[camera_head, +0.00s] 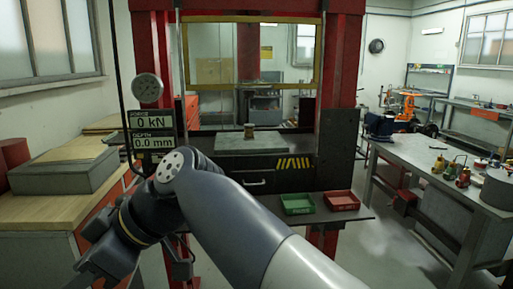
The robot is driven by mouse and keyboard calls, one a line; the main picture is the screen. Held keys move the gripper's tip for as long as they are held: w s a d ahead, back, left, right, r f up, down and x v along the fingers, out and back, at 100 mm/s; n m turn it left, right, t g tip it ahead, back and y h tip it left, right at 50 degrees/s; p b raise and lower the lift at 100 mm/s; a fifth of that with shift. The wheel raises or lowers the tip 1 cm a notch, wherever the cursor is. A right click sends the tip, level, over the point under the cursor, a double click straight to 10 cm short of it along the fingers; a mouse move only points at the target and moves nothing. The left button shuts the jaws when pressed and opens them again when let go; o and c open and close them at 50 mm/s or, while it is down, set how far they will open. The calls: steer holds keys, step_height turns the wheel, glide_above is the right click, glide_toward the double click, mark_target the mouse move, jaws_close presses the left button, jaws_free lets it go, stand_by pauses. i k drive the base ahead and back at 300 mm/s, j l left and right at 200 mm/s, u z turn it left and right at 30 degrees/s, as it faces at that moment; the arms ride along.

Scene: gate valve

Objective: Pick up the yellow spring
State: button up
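No object shows clearly enough to be named the yellow spring. A small brownish-gold piece (249,131) stands upright on the grey plate (254,143) of the red press. It is too small to tell whether it is a spring. Small yellowish items (463,177) stand on the workbench at the right, also too small to make out. My arm crosses the lower middle and bends down to the lower left. My gripper's fingertips are not visible.
The red press frame (338,70) has a yellow-edged guard window and a readout (152,131) showing 0 kN and 0.0 mm. A green tray (297,204) and a red tray (342,201) sit on its front shelf. The workbench (428,168) is at right, with open floor between.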

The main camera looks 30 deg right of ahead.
mark_target(248, 136)
steer(key=z, duration=0.4)
steer(key=i+z, duration=0.15)
steer(key=z, duration=0.6)
steer(key=i+j+z, duration=0.1)
steer(key=z, duration=0.3)
steer(key=i+j+z, duration=0.3)
steer(key=j, duration=0.25)
steer(key=i+j+z, duration=0.3)
steer(key=j, duration=0.35)
steer(key=i+j+z, duration=0.3)
steer(key=j, duration=0.4)
steer(key=i, duration=0.05)
